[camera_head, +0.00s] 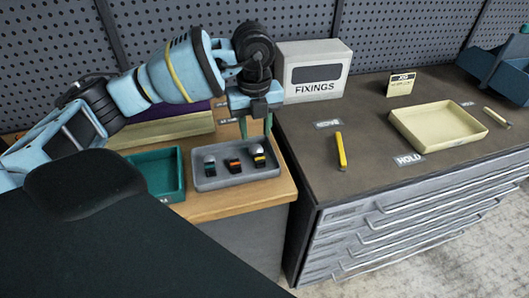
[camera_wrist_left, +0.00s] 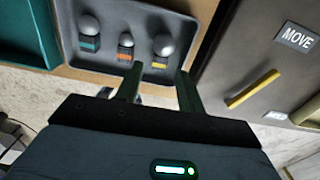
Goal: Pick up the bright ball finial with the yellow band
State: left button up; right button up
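The finial with the yellow band (camera_head: 259,158) stands at the right end of a grey tray (camera_head: 238,183). Its pale ball top shows in the left wrist view (camera_wrist_left: 163,46), with the yellow band below. A finial with an orange band (camera_head: 233,164) stands in the middle of the tray, and one with a teal band (camera_head: 210,167) at the left. My left gripper (camera_head: 256,127) is above the tray's back right part, fingers pointing down. Its fingers also show apart and empty in the left wrist view (camera_wrist_left: 160,88). My right gripper is not in view.
A teal tray (camera_head: 160,195) sits left of the grey tray. A FIXINGS box (camera_head: 315,70) stands behind on the dark cabinet top.

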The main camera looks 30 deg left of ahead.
aim_at(258, 153)
pick_arm(q)
jog(key=shift+d+f, duration=0.2)
jog(key=shift+f, duration=3.75)
grip_shut()
